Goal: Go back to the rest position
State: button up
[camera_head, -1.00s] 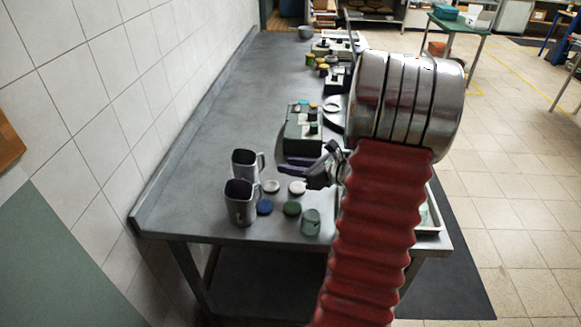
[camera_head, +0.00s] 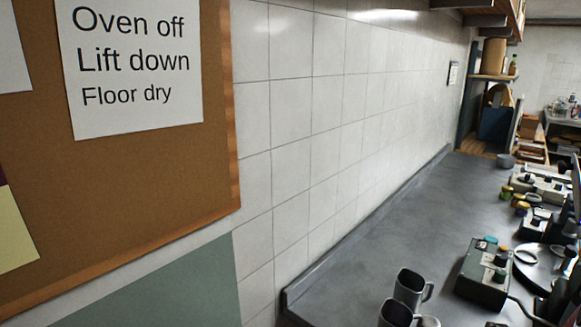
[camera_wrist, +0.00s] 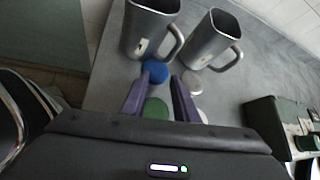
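My gripper (camera_wrist: 158,100) shows in the wrist view with its two purple fingers apart and nothing held between them. Beyond and below the fingers, a blue lid (camera_wrist: 155,70) and a green lid (camera_wrist: 155,108) lie on the grey bench (camera_wrist: 240,80). The fingers partly cover the green lid. Two grey metal mugs stand past the fingertips, one on the left (camera_wrist: 148,32) and one on the right (camera_wrist: 213,42). My gripper is out of the head view.
In the head view, the mugs (camera_head: 412,286) stand near the bottom edge of the picture. A green-grey box with knobs (camera_head: 484,272) stands right of them. A tiled wall (camera_head: 340,120) and a cork board (camera_head: 140,180) are on the left. The bench middle is clear.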

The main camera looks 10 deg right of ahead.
jog(key=s+a+n+g, duration=0.1)
jog(key=a+n, duration=0.1)
jog(key=a, duration=0.1)
jog(key=s+a+r+n+g, duration=0.1)
jog(key=a+n, duration=0.1)
jog(key=n, duration=0.1)
jog(key=s+a+n+g, duration=0.2)
jog(key=a, duration=0.1)
jog(key=shift+a+r+n, duration=0.25)
jog(key=shift+a+n, duration=0.1)
jog(key=shift+n, duration=0.05)
jog(key=s+a+r+n+h, duration=0.2)
jog(key=s+a+r+n, duration=0.1)
jog(key=a+r+n, duration=0.4)
jog(key=s+a+r+n+h, duration=0.2)
jog(key=s+a+r+n, duration=0.2)
jog(key=a+r+n, duration=0.3)
jog(key=a+n, duration=0.4)
jog(key=n, duration=0.1)
jog(key=shift+s+a+r+h, duration=0.25)
jog(key=shift+s+r+h, duration=0.05)
jog(key=shift+r+h, duration=0.1)
